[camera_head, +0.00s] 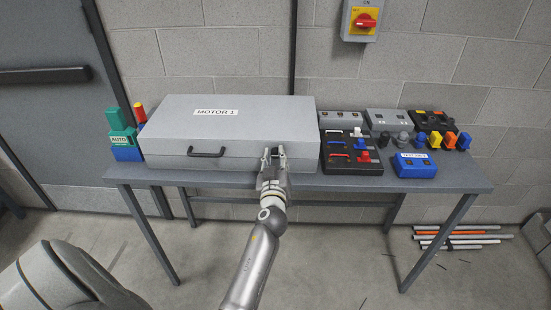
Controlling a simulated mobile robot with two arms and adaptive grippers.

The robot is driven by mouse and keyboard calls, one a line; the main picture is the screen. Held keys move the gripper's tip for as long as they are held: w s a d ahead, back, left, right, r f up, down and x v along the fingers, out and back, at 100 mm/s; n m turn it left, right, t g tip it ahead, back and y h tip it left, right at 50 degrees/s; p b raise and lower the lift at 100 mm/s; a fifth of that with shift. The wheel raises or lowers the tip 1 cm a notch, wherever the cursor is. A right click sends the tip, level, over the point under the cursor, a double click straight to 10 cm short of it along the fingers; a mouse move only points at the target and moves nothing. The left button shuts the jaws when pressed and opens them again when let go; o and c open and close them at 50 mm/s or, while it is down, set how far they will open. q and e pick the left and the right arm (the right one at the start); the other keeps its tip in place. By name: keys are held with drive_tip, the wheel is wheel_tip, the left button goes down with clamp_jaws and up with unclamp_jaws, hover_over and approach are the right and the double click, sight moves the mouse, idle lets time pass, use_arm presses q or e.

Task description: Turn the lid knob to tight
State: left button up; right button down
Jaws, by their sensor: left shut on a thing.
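A large grey box labelled MOTOR 1 (255,118) stands on the table, its lid closed. A dark bar handle (207,153) is on its front face. My left gripper (275,153) is at the right part of that front face, its fingers shut on the lid knob. The fingers hide nearly all of the knob, so its turn and any tight mark cannot be read. My right gripper is not in view.
The grey table (450,178) holds a green and blue AUTO unit (121,135) at left. At right are a black switch panel (338,160), a blue labelled box (415,165) and several coloured switches. A red-yellow rotary switch (364,20) is on the wall. Rods (458,236) lie at right.

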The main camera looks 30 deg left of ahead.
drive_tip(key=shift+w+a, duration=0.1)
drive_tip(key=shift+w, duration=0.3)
